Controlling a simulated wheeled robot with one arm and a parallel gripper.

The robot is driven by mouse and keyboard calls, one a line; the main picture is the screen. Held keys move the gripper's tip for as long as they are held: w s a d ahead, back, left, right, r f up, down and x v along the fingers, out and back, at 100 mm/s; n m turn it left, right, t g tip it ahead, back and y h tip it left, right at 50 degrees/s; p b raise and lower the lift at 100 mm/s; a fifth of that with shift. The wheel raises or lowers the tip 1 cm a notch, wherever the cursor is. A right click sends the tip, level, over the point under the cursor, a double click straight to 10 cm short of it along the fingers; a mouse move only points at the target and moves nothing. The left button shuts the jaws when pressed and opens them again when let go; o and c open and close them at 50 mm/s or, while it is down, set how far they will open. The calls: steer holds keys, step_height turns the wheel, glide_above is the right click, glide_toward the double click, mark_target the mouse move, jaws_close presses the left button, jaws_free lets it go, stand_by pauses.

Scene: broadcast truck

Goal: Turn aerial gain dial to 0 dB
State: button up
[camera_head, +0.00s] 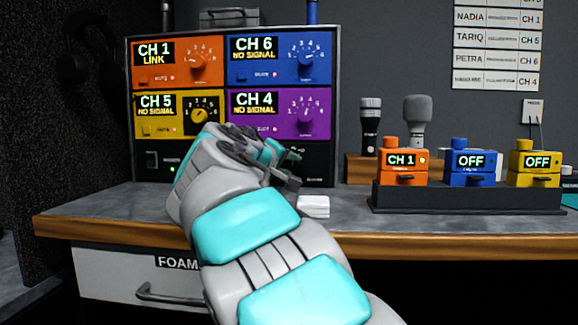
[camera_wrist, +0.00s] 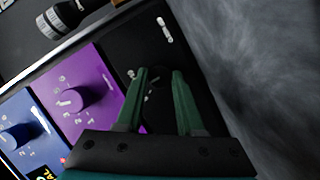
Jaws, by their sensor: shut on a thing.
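My gripper (camera_head: 291,168) is at the black lower strip of the rack unit (camera_head: 332,110), below the purple CH 4 panel. In the wrist view its two green fingers (camera_wrist: 160,74) stand either side of a small dark dial on that strip, and they are shut on it. I take this to be the aerial gain dial. A few pale scale marks (camera_wrist: 153,92) show by the fingertips. The fingers and the dark panel hide most of the dial, so its pointer and setting cannot be read.
Above are the orange CH 1, blue CH 6, yellow CH 5 and purple CH 4 (camera_head: 310,125) panels with their knobs. A white block (camera_head: 313,206) lies on the desk near my wrist. Belt packs in a dark rack (camera_head: 470,200) and two microphones (camera_head: 417,120) stand to the right.

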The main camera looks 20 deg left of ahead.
jaws_close()
steer(key=shift+n+p, duration=0.3)
steer(key=shift+p, duration=0.1)
steer(key=shift+n+t+h+p, duration=0.4)
steer(key=shift+n+t+p, duration=0.1)
steer(key=shift+n+p, duration=0.5)
steer(key=shift+f+n+t+p, duration=0.2)
steer(key=shift+n+t+p, duration=0.3)
steer(key=shift+n, duration=0.5)
steer(key=shift+f, duration=0.1)
steer(key=o, duration=0.8)
jaws_free()
steer(key=shift+s+a, duration=0.1)
